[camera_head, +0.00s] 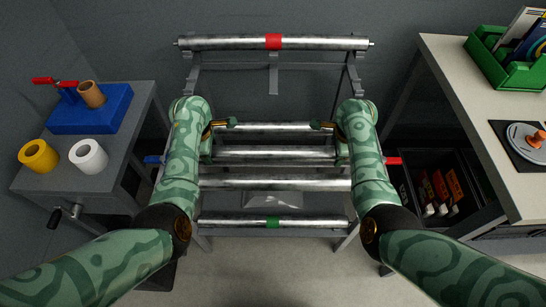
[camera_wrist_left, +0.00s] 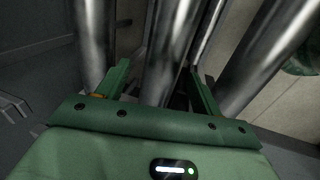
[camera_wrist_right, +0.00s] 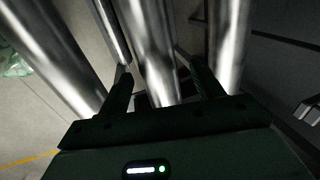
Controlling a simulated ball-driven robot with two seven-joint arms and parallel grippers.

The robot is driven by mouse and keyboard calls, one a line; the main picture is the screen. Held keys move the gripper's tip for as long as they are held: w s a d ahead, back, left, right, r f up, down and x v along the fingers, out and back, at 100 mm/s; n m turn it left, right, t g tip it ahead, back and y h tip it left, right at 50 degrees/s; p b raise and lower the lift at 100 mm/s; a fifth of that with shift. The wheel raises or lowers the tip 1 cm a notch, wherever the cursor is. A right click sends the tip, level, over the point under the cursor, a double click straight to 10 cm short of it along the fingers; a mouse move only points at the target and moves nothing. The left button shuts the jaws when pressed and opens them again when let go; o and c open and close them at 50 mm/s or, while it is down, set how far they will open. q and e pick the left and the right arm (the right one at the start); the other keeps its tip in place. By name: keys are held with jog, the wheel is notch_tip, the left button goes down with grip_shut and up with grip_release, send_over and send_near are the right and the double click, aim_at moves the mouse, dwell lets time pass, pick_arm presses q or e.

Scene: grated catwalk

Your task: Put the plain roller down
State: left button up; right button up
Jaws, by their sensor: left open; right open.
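Several plain silver rollers lie crosswise, side by side, in the grey frame between my arms. One plain roller (camera_head: 275,152) passes between the jaws of both grippers; it also shows in the left wrist view (camera_wrist_left: 167,45) and the right wrist view (camera_wrist_right: 152,45). My left gripper (camera_head: 222,140) is open, with one finger on each side of the roller near its left part. My right gripper (camera_head: 328,141) is open in the same way near its right part. I cannot tell whether the fingers touch it. Its ends are hidden behind my arms.
A red-banded roller (camera_head: 220,43) lies on the rear rack, a green-banded roller (camera_head: 240,222) at the front. A grey side table (camera_head: 45,178) holds a blue block and yellow and white rolls.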

jog(key=shift+r, duration=0.25)
pick_arm(q)
jog(key=w+v, duration=0.2)
jog(key=v, duration=0.7)
jog(key=shift+r, duration=0.35)
pick_arm(e)
jog(key=w+v, duration=0.2)
jog(key=v, duration=0.7)
jog(key=shift+r, duration=0.35)
